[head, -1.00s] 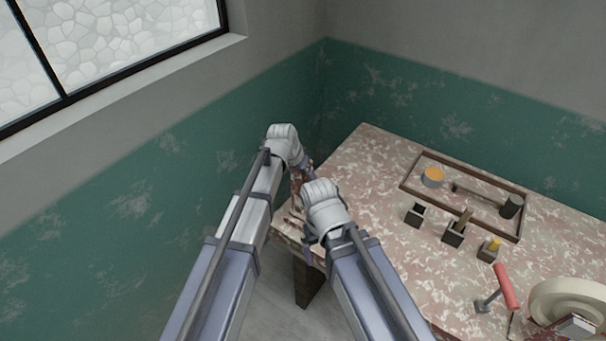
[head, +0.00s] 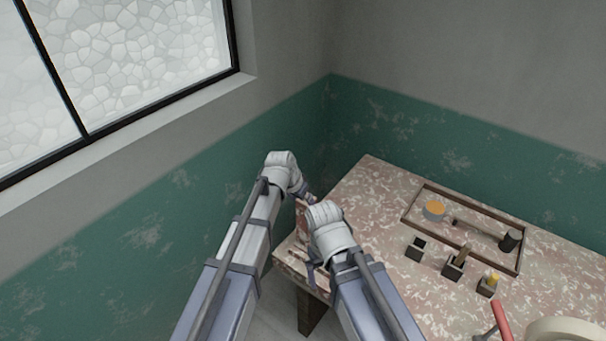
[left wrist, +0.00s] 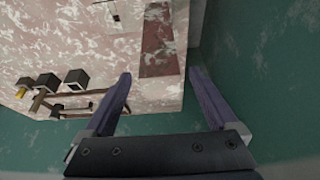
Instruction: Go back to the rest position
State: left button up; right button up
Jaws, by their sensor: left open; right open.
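My left gripper (head: 309,197) is the higher one in the head view, at the left end of the speckled table (head: 372,190). In the left wrist view my left gripper (left wrist: 160,78) has its two fingers wide apart with nothing between them. My right gripper (head: 312,270) is lower, near the table's left front edge. Its fingers are mostly hidden behind its own wrist, and no held object shows.
A framed tray area (head: 463,195) on the table holds an orange-topped tin (head: 434,210) and a mallet (head: 508,241). Several small dark holders (head: 416,248) stand in front. A red-handled tool (head: 501,320) and a pale round wheel (head: 565,331) are at lower right. Green-grey walls close in behind and left.

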pick_arm(q)
jog(key=b+x, duration=0.7)
jog(key=shift+w+f, duration=0.2)
jog(key=shift+f, duration=0.15)
jog(key=shift+r, duration=0.1)
